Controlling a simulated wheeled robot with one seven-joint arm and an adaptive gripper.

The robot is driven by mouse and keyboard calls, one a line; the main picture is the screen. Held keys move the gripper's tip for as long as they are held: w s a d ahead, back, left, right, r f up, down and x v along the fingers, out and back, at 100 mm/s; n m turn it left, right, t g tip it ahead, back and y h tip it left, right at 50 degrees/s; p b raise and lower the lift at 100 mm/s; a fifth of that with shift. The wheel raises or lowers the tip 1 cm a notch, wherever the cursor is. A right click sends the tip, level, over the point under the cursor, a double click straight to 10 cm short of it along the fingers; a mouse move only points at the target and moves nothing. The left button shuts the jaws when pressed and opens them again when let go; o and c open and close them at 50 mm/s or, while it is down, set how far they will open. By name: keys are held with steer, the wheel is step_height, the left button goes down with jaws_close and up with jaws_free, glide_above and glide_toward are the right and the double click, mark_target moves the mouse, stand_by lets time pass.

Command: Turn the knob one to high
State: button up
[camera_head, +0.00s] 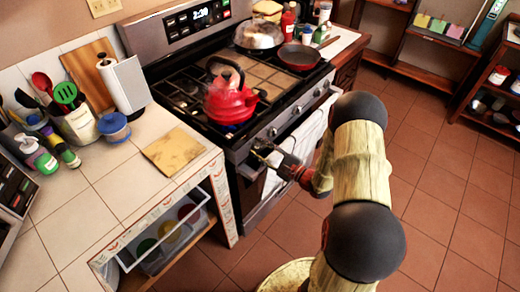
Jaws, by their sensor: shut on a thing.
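The stove (232,139) has a row of knobs along its front edge. I cannot make out the angle of the gripped knob at this size.
A red kettle (230,103) stands on the near-left burner. A white towel (303,140) hangs on the oven front beside my arm. The tiled counter with a wooden board (174,151) lies left; floor is open at right.

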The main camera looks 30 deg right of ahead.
steer(key=o, duration=1.1)
steer(key=shift+c, duration=0.2)
steer(key=v, duration=1.2)
